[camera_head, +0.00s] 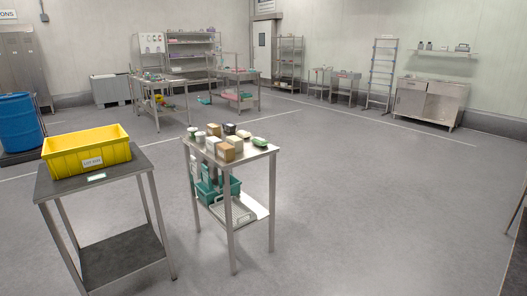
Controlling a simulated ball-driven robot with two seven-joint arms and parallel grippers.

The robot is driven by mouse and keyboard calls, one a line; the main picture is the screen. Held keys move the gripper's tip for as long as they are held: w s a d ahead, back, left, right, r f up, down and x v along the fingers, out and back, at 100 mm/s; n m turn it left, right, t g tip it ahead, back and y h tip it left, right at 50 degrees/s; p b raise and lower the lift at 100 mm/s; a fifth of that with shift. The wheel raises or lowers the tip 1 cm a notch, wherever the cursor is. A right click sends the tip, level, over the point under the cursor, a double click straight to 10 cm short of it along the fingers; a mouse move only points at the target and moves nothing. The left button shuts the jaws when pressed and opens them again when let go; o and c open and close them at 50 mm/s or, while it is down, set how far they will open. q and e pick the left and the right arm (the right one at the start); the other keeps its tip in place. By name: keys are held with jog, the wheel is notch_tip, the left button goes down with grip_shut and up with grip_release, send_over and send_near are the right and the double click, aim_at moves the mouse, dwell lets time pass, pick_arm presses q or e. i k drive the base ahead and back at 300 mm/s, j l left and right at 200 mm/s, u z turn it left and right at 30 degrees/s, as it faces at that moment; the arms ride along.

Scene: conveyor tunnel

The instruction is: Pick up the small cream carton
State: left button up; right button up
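Several small packages stand close together on the metal table (247,153) in the middle. A small pale, cream-looking carton (213,130) stands towards the back of the group. A whitish box (212,144) stands in front of it, and a tan box (225,152) is at the front edge. At this size I cannot tell for sure which pale box is the cream carton. Neither of my grippers is in view.
A brown box (235,143), a dark item (230,129) and a green item (260,141) share the tabletop. A teal crate (207,193) is on its lower shelf. A yellow bin (88,150) sits on a dark stand at left. Open floor (370,200) lies right.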

aim_at(238, 146)
jog(key=i+l+z, duration=0.1)
jog(key=i+l, duration=0.15)
jog(key=i, duration=0.3)
jog(key=i+l, duration=0.15)
jog(key=i, duration=0.35)
jog(key=i+l+z, duration=0.15)
jog(key=i, duration=0.4)
jog(key=i+l+z, duration=0.1)
jog(key=i, duration=0.45)
jog(key=i+u, duration=0.25)
jog(key=i, duration=0.15)
jog(key=i+l+u, duration=0.2)
jog(key=i, duration=0.2)
jog(key=i+l+u, duration=0.25)
jog(key=i, duration=0.15)
